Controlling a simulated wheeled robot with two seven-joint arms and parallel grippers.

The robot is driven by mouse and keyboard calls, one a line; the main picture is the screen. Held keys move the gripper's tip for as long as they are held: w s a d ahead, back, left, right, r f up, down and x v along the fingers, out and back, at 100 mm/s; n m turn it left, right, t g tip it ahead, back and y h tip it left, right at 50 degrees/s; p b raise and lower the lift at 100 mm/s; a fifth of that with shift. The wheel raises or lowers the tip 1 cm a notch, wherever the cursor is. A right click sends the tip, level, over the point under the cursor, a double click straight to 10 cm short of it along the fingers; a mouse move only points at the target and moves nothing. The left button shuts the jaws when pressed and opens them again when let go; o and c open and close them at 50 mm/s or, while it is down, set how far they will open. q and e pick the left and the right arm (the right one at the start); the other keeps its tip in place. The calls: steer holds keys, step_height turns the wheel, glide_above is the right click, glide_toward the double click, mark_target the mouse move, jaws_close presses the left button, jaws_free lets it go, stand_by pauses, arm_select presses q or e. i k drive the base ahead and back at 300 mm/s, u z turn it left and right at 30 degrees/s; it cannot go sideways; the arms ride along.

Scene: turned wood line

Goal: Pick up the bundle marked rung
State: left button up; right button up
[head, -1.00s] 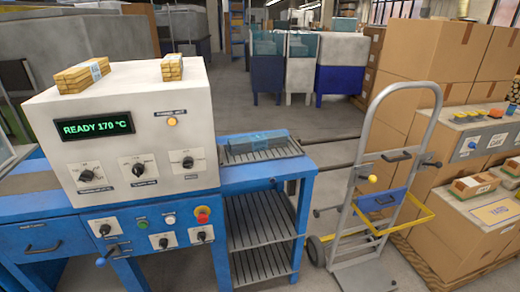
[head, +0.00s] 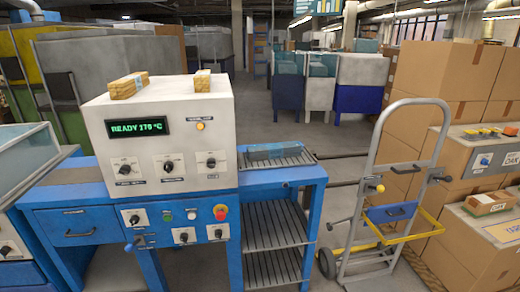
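Two bundles of light wood pieces lie on top of the white control box. One bundle (head: 128,85) with a pale band is at the left, and a smaller-looking bundle (head: 203,79) is at the right. Neither of my grippers is in view.
The white control box (head: 160,145) reads READY 170 °C and stands on a blue bench (head: 80,226). A grey hand truck (head: 385,185) stands right of the bench. Cardboard boxes (head: 450,60) stack at the right. Open floor (head: 300,136) lies behind the bench.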

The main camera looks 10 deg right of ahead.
mark_target(284, 151)
steer(key=u, duration=0.2)
steer(key=i, duration=1.05)
steer(key=z, duration=0.1)
